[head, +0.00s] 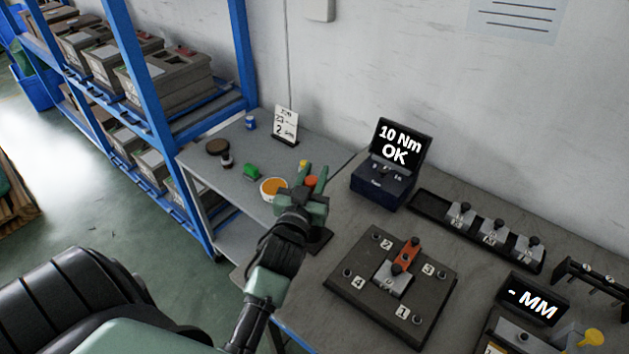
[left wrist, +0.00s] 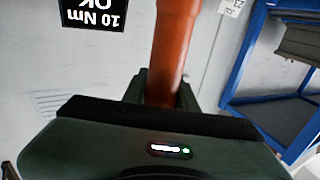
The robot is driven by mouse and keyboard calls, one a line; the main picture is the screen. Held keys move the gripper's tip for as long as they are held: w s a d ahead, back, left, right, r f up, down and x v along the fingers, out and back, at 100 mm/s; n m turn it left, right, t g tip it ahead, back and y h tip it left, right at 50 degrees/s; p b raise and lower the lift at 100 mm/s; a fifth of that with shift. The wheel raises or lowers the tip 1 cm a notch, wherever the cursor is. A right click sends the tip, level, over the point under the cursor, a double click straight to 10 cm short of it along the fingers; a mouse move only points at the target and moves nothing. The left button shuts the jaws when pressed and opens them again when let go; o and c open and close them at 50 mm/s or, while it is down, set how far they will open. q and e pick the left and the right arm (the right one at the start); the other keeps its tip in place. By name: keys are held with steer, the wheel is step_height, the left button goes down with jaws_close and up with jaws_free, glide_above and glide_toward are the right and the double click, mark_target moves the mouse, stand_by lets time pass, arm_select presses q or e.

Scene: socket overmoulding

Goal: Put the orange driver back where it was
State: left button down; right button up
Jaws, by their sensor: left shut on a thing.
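My left gripper (head: 314,184) is shut on the orange driver (left wrist: 172,50) and holds it over the near end of the side table. In the head view only a small orange part of the driver (head: 311,181) shows between the fingers. In the left wrist view its orange body stands up between the jaws. A dark flat base (head: 319,241) shows partly below the gripper; the arm hides the rest, and I cannot tell if the driver touches it. My right gripper is not in view.
A display box (head: 382,186) reads "10 Nm OK". A numbered plate (head: 366,250) carries a metal and orange part.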

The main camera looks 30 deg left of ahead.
arm_select(q)
step_height(320, 180, down, 2)
steer(key=shift+f, duration=0.15)
steer(key=shift+f, duration=0.2)
steer(key=c, duration=1.1)
jaws_free()
steer(key=shift+r, duration=0.1)
